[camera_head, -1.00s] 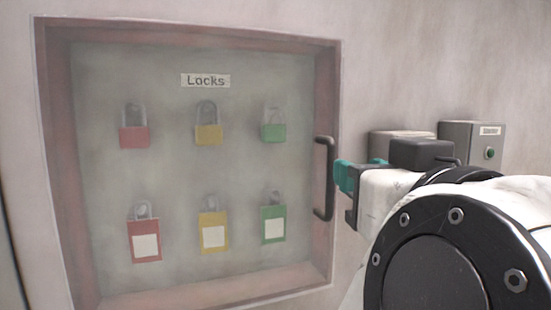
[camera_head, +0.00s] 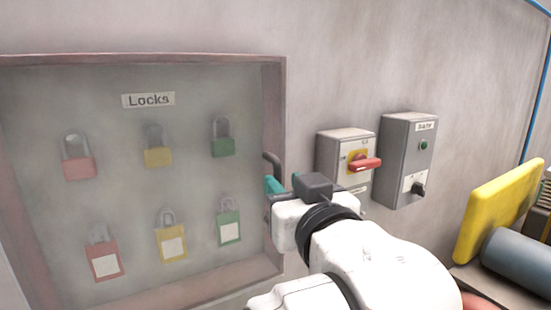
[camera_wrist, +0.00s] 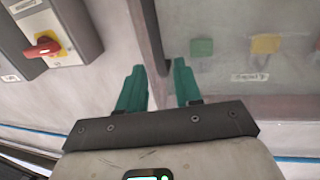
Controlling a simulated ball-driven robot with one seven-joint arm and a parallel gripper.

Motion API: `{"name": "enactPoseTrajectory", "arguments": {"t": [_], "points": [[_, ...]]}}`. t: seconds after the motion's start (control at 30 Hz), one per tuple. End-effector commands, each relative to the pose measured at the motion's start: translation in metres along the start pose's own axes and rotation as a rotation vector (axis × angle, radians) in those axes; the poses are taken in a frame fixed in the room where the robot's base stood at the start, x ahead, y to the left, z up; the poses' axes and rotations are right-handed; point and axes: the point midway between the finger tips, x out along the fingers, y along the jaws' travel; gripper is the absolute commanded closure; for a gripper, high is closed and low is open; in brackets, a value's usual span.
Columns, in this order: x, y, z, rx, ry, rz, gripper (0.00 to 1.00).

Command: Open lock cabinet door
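The lock cabinet door (camera_head: 105,220) is a hazy clear panel in a reddish frame, labelled "Locks", with coloured padlocks behind it. I see no clear gap at its edge. Its dark handle (camera_head: 274,160) is on the right side of the door, with its lower part hidden behind my gripper. In the wrist view both teal fingers of my gripper (camera_wrist: 159,82) stand apart, with a brownish-grey upright strip (camera_wrist: 148,40) beyond the gap. I cannot make out finger contact with the handle.
Right of the cabinet, a grey switch box (camera_head: 331,155) with a red rotary handle (camera_head: 365,164) and another grey control box (camera_head: 396,160) stick out from the wall. A yellow panel (camera_head: 495,210) and a grey-blue cylinder (camera_head: 520,262) are at the far right.

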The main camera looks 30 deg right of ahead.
Motion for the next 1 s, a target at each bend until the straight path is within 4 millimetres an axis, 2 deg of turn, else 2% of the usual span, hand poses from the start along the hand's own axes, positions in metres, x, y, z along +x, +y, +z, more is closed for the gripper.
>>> {"name": "enactPoseTrajectory", "arguments": {"t": [0.1,0.3,0.67,1.0], "points": [[0.021,0.001,0.001,0.0,-0.002,0.002,0.66],[0.04,0.0,0.001,0.0,0.0,0.0,0.66],[0.044,0.0,0.001,0.001,0.0,0.0,0.66],[0.044,0.0,0.001,0.001,0.0,0.0,0.98]]}}
